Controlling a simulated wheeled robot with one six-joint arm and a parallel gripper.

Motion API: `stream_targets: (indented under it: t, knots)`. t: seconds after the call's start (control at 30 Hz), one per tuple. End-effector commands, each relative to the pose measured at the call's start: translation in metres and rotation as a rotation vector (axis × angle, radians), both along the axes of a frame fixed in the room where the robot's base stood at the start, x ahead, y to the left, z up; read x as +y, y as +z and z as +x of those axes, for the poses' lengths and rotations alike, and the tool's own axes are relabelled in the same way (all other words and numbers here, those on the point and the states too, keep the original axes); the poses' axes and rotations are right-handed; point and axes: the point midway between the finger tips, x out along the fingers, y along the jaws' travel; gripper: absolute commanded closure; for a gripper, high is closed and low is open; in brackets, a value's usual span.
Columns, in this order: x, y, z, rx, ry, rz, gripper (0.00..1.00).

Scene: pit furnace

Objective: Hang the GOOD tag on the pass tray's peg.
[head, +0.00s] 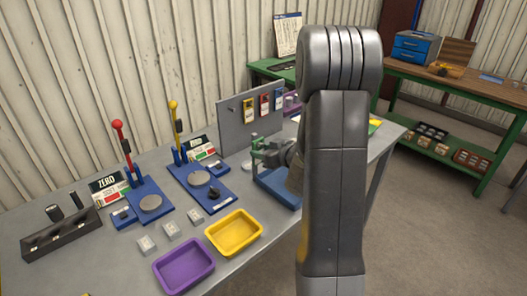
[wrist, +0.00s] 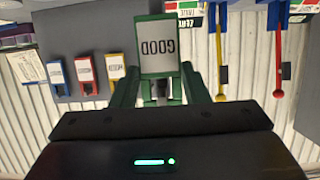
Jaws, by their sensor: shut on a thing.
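The GOOD tag (wrist: 158,48) is a white plate with a green border; its lettering appears upside down in the wrist view. My gripper (wrist: 158,88) has green fingers and is shut on the tag's edge. In the head view my gripper (head: 266,152) is above the bench, left of my arm and in front of the grey tag board. The tag cannot be told apart from the green fingers there. A blue tray-like thing (head: 272,190) lies below my gripper, partly hidden by my arm. No peg on it is clearly visible, and I cannot tell whether it is the pass tray.
The grey board (head: 232,128) carries yellow (head: 248,110), red (head: 265,103) and blue (head: 278,98) tags. Two lever gauges with red (head: 117,124) and yellow (head: 173,104) knobs stand left. Yellow (head: 233,232) and purple (head: 184,265) trays and several small blocks lie in front.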

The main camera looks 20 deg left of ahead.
Motion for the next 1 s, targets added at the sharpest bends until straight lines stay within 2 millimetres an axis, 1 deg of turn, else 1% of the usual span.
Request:
stream_targets:
  t: [0.13, 0.17, 0.2, 0.27, 0.53, 0.67, 0.77, 1.0]
  knots:
    - [0.000, 0.000, 0.000, 0.000, 0.000, 0.000, 0.80]
    - [0.000, 0.000, 0.000, 0.000, 0.000, 0.000, 0.53]
    - [0.000, 0.000, 0.000, 0.000, 0.000, 0.000, 0.45]
    - [0.000, 0.000, 0.000, 0.000, 0.000, 0.000, 0.33]
    - [0.000, 0.000, 0.000, 0.000, 0.000, 0.000, 0.33]
    - [-0.007, 0.003, -0.002, 0.000, -0.001, 0.000, 0.33]
    - [-0.020, 0.008, -0.007, -0.001, -0.004, -0.001, 0.33]
    - [-0.065, 0.026, -0.025, -0.002, -0.005, 0.000, 0.33]
